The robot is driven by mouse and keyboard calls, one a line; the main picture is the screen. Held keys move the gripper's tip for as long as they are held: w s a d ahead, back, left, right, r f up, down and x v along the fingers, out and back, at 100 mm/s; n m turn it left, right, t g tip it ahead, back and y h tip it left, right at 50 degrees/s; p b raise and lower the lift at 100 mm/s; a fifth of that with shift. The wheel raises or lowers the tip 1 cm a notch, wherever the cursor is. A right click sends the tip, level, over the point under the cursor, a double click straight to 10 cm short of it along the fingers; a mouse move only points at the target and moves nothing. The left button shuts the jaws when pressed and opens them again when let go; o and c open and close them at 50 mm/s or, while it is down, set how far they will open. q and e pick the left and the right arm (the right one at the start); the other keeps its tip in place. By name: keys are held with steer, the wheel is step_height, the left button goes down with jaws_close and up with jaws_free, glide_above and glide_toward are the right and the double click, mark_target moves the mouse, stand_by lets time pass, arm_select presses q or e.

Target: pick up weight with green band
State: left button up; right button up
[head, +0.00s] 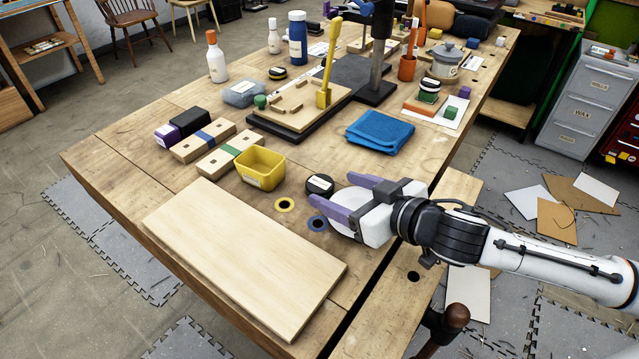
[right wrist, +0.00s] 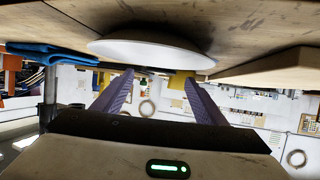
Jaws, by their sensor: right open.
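A wooden block with a green band (head: 230,155) lies on the bench, beside a similar wooden block with a blue band (head: 203,140). A yellow open box (head: 261,168) stands just right of the green-banded block. My right gripper (head: 331,187) has purple fingers spread apart and empty, low over the bench to the right of the yellow box. A black disc with a white label (head: 320,184) sits by its fingertips. In the right wrist view the fingers (right wrist: 158,82) are apart, below a white rounded shape (right wrist: 150,52) that I cannot identify. My left gripper is out of view.
A pale board (head: 245,255) covers the near bench. A folded blue cloth (head: 380,131) is behind my gripper. A wooden fixture with a yellow upright tool (head: 325,90) stands farther back, beside bottles (head: 298,40).

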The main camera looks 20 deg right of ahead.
mark_target(323, 186)
steer(key=x, duration=0.4)
steer(key=shift+w+a+f+p, duration=0.2)
steer(key=shift+a+p, duration=0.05)
steer(key=shift+p, duration=0.05)
steer(key=c, duration=1.4)
steer(key=shift+r, duration=0.2)
steer(key=shift+c, duration=0.5)
